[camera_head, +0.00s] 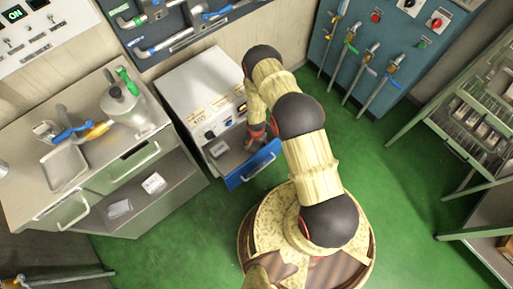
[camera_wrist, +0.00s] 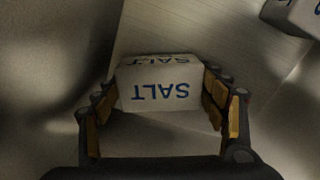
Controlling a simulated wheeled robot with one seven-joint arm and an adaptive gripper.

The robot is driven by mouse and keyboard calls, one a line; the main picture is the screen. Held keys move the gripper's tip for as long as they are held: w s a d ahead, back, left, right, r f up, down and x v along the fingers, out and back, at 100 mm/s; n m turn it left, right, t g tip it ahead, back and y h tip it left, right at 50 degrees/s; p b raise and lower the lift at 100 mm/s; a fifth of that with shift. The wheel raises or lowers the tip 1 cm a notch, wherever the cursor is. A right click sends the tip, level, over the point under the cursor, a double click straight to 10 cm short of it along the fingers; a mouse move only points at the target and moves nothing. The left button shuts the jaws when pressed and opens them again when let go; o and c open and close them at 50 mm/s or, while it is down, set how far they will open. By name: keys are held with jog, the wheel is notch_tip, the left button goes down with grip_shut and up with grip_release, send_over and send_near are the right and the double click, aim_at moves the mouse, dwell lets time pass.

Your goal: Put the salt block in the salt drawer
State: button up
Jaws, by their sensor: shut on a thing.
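The salt block (camera_wrist: 165,93) is white with blue "SALT" lettering, upside down in the wrist view. My gripper (camera_wrist: 162,85) is shut on it, with a finger on each side. In the head view the salt drawer (camera_head: 253,168), with a blue front, stands open from a white cabinet (camera_head: 205,92). My wrist reaches down at the drawer's right part, and my arm hides the gripper and the held block there. A metal surface lies beneath the block in the wrist view; I cannot tell whether the block touches it.
A second white block with blue marks (camera_wrist: 297,14) lies at the upper right of the wrist view; a small pale block (camera_head: 221,147) shows in the drawer's left part. A workbench (camera_head: 95,165) stands left. Green floor (camera_head: 400,200) is clear to the right.

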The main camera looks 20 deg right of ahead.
aim_at(256, 146)
jog(key=shift+f, duration=0.1)
jog(key=shift+f, duration=0.1)
jog(key=o, duration=1.5)
jog(key=shift+r, duration=0.2)
notch_tip(256, 146, up, 12)
jog(key=p, duration=0.4)
